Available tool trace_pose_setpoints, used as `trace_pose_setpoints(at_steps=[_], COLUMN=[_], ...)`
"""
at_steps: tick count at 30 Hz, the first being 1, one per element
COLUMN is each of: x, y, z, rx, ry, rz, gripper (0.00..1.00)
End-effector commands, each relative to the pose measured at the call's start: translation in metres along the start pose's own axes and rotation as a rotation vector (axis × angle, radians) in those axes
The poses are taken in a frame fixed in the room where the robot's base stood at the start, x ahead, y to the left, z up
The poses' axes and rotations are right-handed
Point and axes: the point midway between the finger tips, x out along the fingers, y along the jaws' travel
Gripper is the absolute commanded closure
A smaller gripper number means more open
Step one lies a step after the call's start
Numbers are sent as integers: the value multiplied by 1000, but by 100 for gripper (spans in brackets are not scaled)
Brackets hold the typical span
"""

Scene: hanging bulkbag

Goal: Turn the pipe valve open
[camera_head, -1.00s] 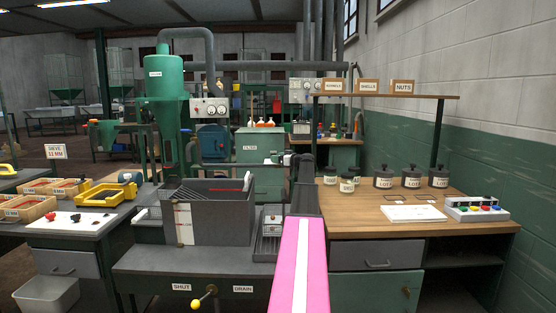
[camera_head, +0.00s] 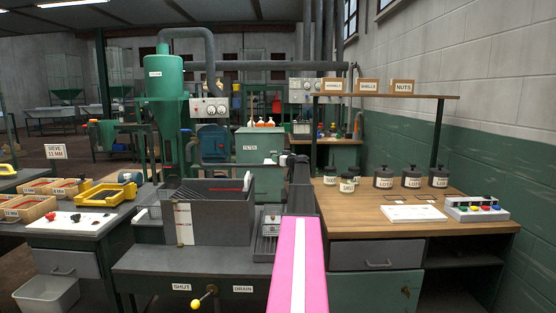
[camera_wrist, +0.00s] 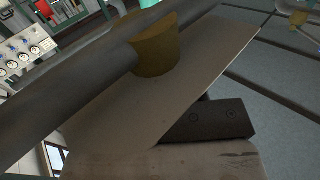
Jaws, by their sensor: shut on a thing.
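My gripper (camera_head: 297,160) is at the end of my arm, in front of the green cabinet in the head view. It is small and dark there, and its fingers cannot be made out. The wrist view shows a thick dark grey pipe (camera_wrist: 60,105) with a brass-coloured round piece (camera_wrist: 157,52) against it. A broad pale plate (camera_wrist: 190,85) lies below them, and a dark block with two screws (camera_wrist: 207,122) sits under it. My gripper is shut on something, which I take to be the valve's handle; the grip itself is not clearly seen.
A grey sieve tank (camera_head: 225,218) stands left of my arm. A yellow-knobbed lever (camera_head: 203,297) is on the bench front between SHUT and DRAIN labels. A wooden bench (camera_head: 370,215) with lidded jars (camera_head: 411,177) is on the right. A green hopper (camera_head: 163,78) stands behind.

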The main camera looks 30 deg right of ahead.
Motion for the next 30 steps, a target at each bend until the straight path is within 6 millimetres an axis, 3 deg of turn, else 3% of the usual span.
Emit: trace_pose_setpoints(at_steps=[5,6,8,20,26,30], x=[0,0,0,-4,-26,-51], y=[0,0,0,0,-1,-2], z=[0,0,0,0,0,0], rx=[0,0,0,0,0,0], ry=[0,0,0,0,0,0], rz=[0,0,0,0,0,1], gripper=[85,52,36,36,36,36])
